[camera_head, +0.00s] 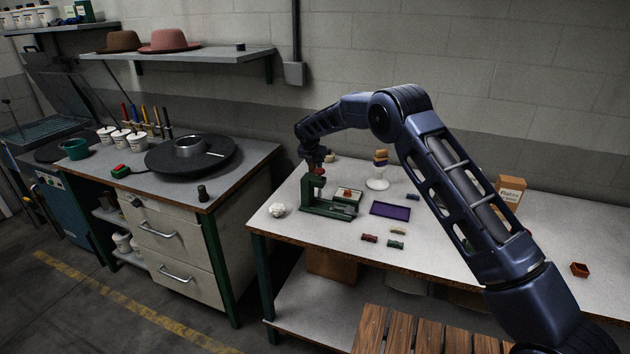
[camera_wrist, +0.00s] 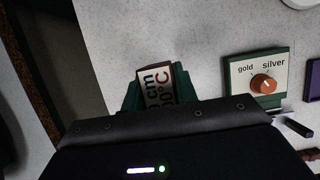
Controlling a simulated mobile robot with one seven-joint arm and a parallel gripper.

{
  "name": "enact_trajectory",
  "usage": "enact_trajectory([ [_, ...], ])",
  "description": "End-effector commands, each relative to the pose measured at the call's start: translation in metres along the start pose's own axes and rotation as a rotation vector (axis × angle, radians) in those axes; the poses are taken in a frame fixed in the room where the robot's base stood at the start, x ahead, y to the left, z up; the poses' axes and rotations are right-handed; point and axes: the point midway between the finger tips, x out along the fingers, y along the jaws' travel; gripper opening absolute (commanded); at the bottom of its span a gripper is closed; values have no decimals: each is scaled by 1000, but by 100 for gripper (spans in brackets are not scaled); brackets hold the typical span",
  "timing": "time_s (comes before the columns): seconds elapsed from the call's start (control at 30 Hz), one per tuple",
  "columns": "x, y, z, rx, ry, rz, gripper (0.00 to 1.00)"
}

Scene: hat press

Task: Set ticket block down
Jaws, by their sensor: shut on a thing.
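I cannot tell whether the block touches anything below.
A purple tray (camera_head: 390,210), a white stand (camera_head: 377,183) and a white lump (camera_head: 277,210) are nearby. Small coloured pieces (camera_head: 369,238) lie in front. The table's left edge is close.

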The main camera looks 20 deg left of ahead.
Motion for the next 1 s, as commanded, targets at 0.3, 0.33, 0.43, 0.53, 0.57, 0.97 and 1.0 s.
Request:
enact_trajectory([
  [0.3, 27, 0, -11, 0, 0, 0, 6],
  [0.33, 29, 0, -12, 0, 0, 0, 6],
  [0.43, 38, 0, -16, -1, 1, -2, 6],
  [0.53, 51, 0, -22, -1, 1, -1, 6],
  [0.57, 55, 0, -23, -1, 1, -1, 6],
  [0.97, 66, 0, -27, 0, 0, 0, 6],
  [1.0, 67, 0, -28, 0, 0, 0, 6],
])
